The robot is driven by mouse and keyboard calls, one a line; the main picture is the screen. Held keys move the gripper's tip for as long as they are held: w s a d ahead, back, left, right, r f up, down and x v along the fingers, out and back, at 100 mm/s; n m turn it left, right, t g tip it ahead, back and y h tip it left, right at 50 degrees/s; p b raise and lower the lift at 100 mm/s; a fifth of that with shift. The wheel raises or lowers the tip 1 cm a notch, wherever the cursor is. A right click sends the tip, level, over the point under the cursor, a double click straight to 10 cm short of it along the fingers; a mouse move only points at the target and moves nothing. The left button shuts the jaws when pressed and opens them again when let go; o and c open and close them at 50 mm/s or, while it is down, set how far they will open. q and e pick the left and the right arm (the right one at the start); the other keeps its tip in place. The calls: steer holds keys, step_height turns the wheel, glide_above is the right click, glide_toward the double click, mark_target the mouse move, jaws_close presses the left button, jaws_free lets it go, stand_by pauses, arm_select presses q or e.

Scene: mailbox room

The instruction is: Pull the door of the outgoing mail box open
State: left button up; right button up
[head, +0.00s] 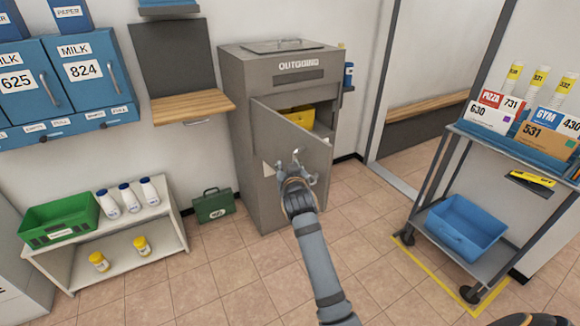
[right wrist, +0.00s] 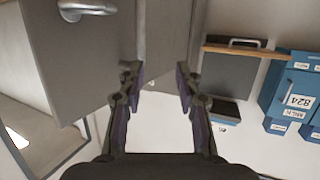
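The grey outgoing mail box (head: 290,75) stands against the back wall. Its door (head: 282,135) is partly open, hinged on the left with its free edge swung out, and the inside shows. In the right wrist view, which is upside down, the door (right wrist: 75,60) fills the upper left with its silver handle (right wrist: 87,8) at the top. My right gripper (head: 303,172) is in front of the door's outer face. My left gripper is not in view.
A yellow item (head: 299,117) sits inside the box. A green case (head: 213,205) stands on the floor to its left, beside a low white shelf (head: 72,276). A cart (head: 490,262) with a blue bin (head: 466,228) stands right. Tiled floor before the box is clear.

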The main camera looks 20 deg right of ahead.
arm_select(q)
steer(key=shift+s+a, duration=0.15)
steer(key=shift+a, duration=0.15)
arm_select(e)
steer(key=shift+s+a, duration=0.15)
steer(key=shift+a, duration=0.1)
arm_select(q)
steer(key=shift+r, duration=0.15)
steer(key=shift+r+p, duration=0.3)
steer(key=shift+p, duration=0.05)
arm_select(e)
steer(key=shift+f, duration=0.1)
